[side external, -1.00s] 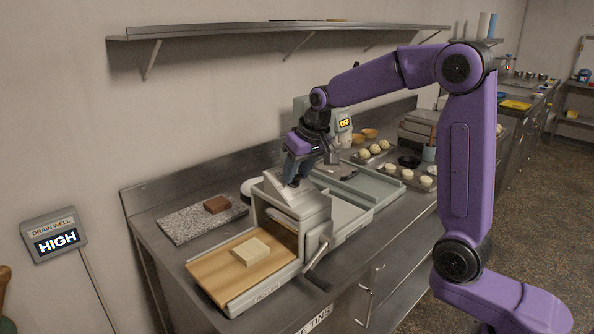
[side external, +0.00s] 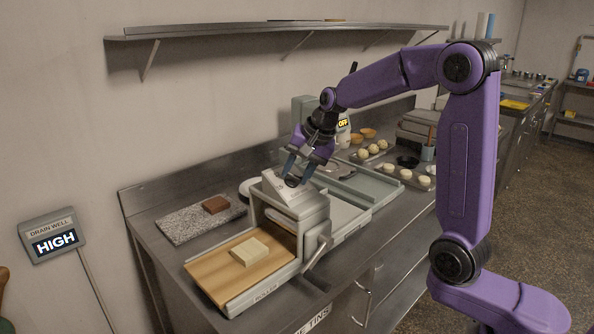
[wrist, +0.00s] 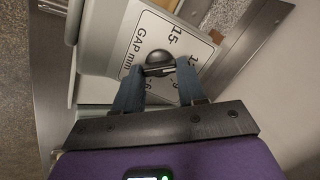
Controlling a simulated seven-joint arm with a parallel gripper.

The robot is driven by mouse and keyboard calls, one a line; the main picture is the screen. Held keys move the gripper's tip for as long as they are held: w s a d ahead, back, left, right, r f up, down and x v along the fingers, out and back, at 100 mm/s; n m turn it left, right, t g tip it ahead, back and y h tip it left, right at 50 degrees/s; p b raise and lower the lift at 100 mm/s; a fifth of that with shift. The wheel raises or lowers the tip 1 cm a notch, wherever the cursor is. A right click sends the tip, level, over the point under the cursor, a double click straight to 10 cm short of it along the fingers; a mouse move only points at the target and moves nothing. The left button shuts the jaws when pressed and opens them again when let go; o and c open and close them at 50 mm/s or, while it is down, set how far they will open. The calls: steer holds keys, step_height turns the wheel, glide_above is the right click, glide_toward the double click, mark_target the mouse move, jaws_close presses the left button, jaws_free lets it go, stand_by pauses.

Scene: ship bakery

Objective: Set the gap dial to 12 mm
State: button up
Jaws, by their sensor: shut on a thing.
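The gap dial's black round knob (wrist: 157,62) is on a white plate (wrist: 136,29) printed "GAP mm" with a scale of numbers. The plate is on the sloped top of the grey dough roller (side external: 306,205). In the wrist view, my gripper (wrist: 158,72) has its two blue fingers on either side of the knob, shut on it. A dark bar crosses the knob between the fingertips. Part of the scale is behind the fingers, and I cannot tell which number the knob points to. In the side view, my gripper (side external: 293,178) reaches down to the plate.
A wooden board (side external: 215,275) with a pale dough block (side external: 248,252) is at the roller's front, with a crank handle (side external: 318,250) on its right. A stone slab (side external: 180,226) with a brown block lies at left. Trays with dough balls stand behind.

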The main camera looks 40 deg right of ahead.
steer(key=shift+m, duration=0.6)
steer(key=o, duration=1.1)
steer(key=shift+c, duration=0.2)
steer(key=shift+r, duration=0.1)
steer(key=v, duration=1.7)
steer(key=shift+s+d, duration=0.2)
steer(key=shift+s, duration=0.05)
